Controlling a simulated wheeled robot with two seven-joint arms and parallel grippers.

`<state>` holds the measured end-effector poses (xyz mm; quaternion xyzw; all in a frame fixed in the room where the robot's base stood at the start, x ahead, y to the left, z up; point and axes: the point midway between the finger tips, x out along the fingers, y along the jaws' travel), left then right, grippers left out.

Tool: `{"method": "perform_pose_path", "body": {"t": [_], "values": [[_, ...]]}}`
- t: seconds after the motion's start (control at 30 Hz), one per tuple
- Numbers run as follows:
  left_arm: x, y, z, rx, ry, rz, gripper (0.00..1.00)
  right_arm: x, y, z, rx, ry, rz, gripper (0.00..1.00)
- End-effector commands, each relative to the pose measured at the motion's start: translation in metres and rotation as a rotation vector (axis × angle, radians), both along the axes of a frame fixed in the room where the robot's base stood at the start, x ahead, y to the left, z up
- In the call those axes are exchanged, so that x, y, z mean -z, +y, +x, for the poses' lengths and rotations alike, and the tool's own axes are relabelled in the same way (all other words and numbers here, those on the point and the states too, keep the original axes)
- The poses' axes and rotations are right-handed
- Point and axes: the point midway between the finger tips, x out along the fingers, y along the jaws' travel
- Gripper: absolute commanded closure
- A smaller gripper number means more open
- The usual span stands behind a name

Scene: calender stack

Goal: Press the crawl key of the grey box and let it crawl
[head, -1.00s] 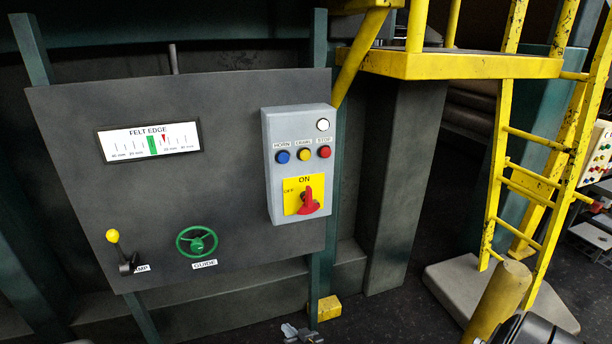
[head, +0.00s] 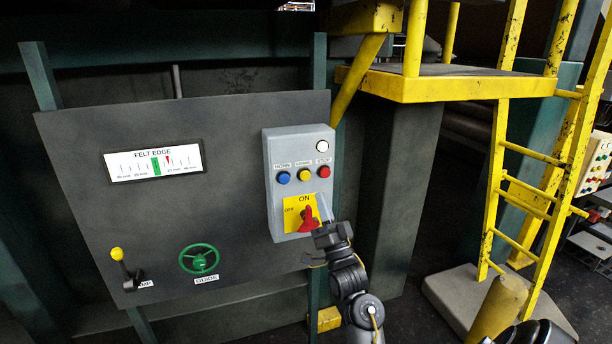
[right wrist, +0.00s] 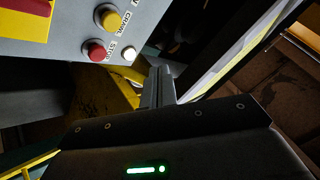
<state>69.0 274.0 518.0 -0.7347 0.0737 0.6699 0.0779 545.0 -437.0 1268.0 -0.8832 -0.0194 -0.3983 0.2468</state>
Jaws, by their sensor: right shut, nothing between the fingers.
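The grey box (head: 274,190) is fixed on a dark panel in the head view. Its yellow crawl key (head: 304,175) sits between the blue horn key and the red stop key; the crawl key also shows in the right wrist view (right wrist: 108,17). My right gripper (head: 323,208) is shut and empty at the box's lower right, in front of the red switch's right side. It is below the crawl key and apart from it. In the right wrist view its fingers (right wrist: 157,86) point up, right of the keys. My left gripper is not in view.
The red stop key (head: 323,172) is close beside the crawl key. A red rotary switch (head: 308,214) on a yellow plate is below. The panel (head: 90,220) has a felt-edge gauge, a green wheel and a yellow-knobbed lever. A yellow ladder (head: 510,150) stands right.

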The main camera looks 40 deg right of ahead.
Motion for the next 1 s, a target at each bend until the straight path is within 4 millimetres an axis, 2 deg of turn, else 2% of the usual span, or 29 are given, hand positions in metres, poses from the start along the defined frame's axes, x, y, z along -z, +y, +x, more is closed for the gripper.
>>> {"method": "perform_pose_path", "body": {"t": [0.47, 1.0], "values": [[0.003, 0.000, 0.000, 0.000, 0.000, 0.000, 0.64, 0.000, -0.002, 0.005, 0.000, -0.003, 0.001, 1.00], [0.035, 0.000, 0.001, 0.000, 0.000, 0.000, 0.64, 0.002, -0.024, 0.067, 0.000, -0.002, 0.000, 1.00]]}}
